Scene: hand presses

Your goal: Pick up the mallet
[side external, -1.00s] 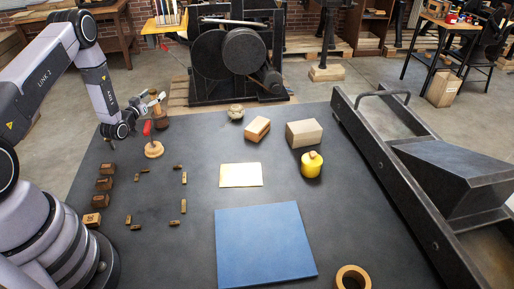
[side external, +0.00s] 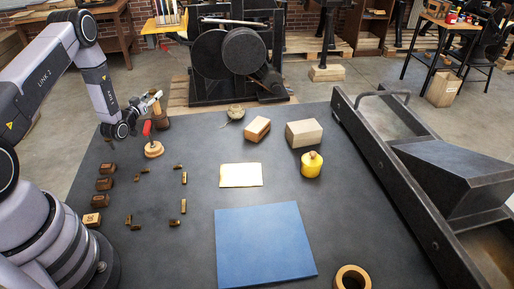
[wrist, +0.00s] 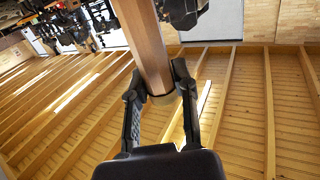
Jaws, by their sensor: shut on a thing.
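The mallet (side external: 163,123) is at the far left of the dark table in the side external view, with a brown head below and a wooden handle pointing up. My gripper (side external: 154,100) is at the upper part of that handle. In the wrist view, my gripper (wrist: 162,88) has its two dark fingers closed on either side of the wooden handle (wrist: 146,40), near its end. Whether the head touches the table is too small to tell.
A red-handled tool (side external: 147,128) on a round wooden base (side external: 154,150) stands close in front of the mallet. Small blocks (side external: 105,184) lie at left. A blue mat (side external: 265,245) lies in front.

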